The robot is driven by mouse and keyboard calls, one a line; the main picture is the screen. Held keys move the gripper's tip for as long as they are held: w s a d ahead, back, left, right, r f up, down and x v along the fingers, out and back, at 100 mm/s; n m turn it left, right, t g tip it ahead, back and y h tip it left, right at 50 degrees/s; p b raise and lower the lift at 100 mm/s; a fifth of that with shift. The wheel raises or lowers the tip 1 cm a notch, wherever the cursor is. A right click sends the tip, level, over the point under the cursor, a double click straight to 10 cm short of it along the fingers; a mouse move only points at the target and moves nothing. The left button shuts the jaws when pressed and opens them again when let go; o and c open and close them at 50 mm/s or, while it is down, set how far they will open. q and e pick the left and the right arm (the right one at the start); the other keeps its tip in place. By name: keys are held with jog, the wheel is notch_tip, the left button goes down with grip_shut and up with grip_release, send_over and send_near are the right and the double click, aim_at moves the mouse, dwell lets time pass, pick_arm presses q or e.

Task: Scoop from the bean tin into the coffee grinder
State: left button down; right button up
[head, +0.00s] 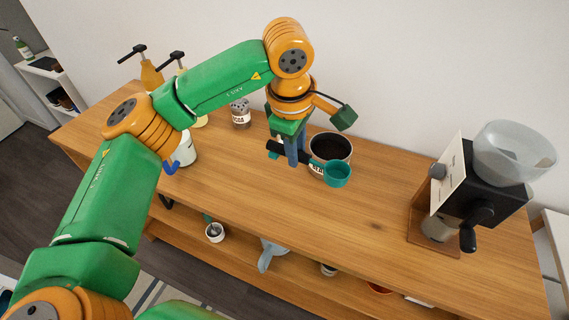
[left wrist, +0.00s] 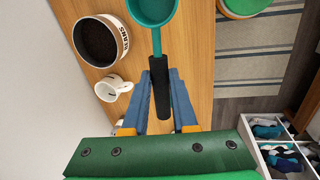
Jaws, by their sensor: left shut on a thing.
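My left gripper (head: 291,154) is shut on the black handle of a teal scoop (head: 337,175). In the left wrist view, the handle (left wrist: 160,92) lies between the blue fingers and the scoop's cup (left wrist: 152,8) is at the top edge, partly cut off. The cup looks empty. The bean tin (head: 318,168), white and full of dark beans, stands on the counter just behind the cup; it also shows in the left wrist view (left wrist: 123,36). The coffee grinder (head: 488,202) stands at the right with a clear, open hopper (head: 512,155). My right gripper is out of view.
The wooden counter (head: 385,215) is clear between tin and grinder. A white mug (left wrist: 112,89) stands by the tin. A lower shelf holds several items.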

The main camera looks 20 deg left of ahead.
pick_arm(q)
jog(key=shift+w+a, duration=0.1)
jog(key=shift+a, duration=0.05)
jog(key=b+x, duration=0.2)
jog(key=s+b+x, duration=0.1)
jog(key=b+x, duration=0.1)
jog(key=x, duration=0.1)
dwell(0.3)
dwell(1.3)
